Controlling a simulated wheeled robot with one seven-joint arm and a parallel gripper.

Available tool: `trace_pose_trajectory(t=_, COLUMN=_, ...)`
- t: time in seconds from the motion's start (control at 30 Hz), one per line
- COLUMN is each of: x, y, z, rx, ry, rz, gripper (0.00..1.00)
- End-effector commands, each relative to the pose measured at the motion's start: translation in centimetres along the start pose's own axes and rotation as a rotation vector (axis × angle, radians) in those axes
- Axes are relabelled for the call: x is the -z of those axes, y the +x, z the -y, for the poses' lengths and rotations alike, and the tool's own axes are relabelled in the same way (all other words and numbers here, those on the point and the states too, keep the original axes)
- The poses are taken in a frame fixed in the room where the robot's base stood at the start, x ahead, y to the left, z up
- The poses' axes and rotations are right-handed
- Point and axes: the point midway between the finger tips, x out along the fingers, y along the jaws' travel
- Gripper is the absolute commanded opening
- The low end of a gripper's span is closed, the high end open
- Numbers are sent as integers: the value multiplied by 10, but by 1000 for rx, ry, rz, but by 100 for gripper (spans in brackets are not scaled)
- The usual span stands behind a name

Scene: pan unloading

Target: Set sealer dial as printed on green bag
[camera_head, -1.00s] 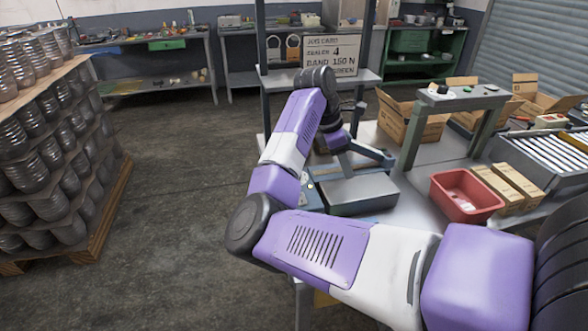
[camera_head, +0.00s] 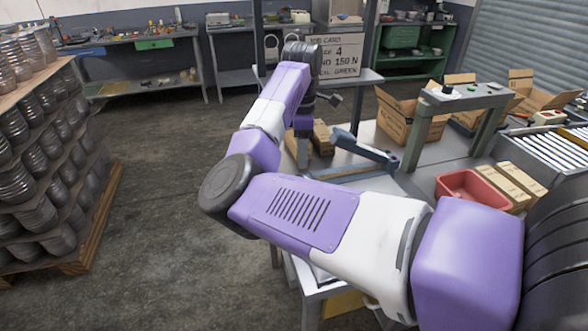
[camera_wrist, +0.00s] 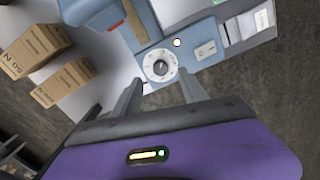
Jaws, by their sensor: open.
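The blue-grey sealer (camera_head: 355,160) sits on the bench, partly hidden behind my arm in the head view. In the wrist view its control face carries a white round dial (camera_wrist: 160,68) with a dark knob, a small lit lamp (camera_wrist: 177,42) and a rocker switch (camera_wrist: 206,50). The dial's scale is too small to read. My gripper (camera_wrist: 160,80) is open and empty, its fingers to either side of the dial and apparently short of it. A job card (camera_head: 338,52) behind shows a 4, "150 N" and "GREEN". I cannot make out a green bag.
A red tray (camera_head: 472,188) and tan cartons (camera_head: 520,184) lie at the bench's right. A pallet of metal pans (camera_head: 45,150) stands at the left. Open floor lies between pallet and bench.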

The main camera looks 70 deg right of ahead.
Motion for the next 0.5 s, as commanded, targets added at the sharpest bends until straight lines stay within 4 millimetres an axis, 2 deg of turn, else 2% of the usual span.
trace_pose_trajectory(t=0.17, x=3, y=10, z=1, rx=8, ry=2, rz=-12, gripper=50)
trace_pose_trajectory(t=0.5, x=3, y=60, z=2, rx=9, ry=1, rz=-10, gripper=50)
